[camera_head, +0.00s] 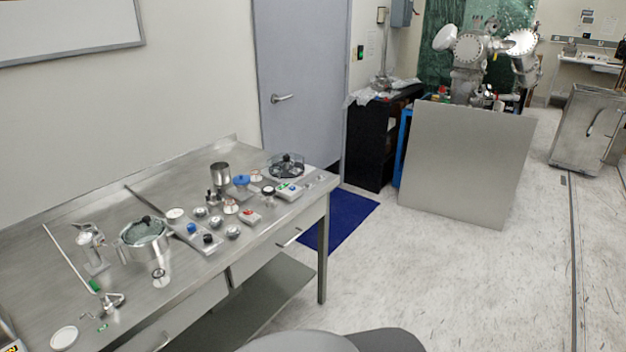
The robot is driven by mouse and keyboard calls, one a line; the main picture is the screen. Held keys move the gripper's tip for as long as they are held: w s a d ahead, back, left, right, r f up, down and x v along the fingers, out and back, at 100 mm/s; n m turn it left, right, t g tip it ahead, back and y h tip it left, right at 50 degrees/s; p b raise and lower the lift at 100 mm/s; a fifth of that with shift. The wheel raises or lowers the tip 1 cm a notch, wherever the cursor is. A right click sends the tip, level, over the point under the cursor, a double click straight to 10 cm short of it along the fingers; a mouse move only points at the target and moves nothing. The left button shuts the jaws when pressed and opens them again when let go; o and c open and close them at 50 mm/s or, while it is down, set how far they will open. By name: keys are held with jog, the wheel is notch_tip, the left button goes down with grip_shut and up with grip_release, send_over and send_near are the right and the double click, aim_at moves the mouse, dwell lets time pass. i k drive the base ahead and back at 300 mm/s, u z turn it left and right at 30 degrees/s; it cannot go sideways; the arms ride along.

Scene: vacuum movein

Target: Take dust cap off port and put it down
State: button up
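A metal vacuum chamber (468,52) with round flanged ports stands at the back right. A pale round cover or flange (445,37) faces left on its upper left side. I cannot tell from here which port carries the dust cap. A blue round cap-like piece (241,180) sits among small parts on the steel bench. My gripper is not in view; only grey and dark rounded parts, probably my own body, show at the bottom edge.
The steel bench (190,275) at left holds a glass-lidded pot (144,232), a dark-topped round container (286,165) and several small fittings. A large grey panel (466,160) stands before the chamber, beside a black cabinet (370,140).

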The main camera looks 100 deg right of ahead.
aim_at(240, 180)
jog(key=z, duration=4.1)
jog(key=i, duration=2.25)
jog(key=u, duration=4.5)
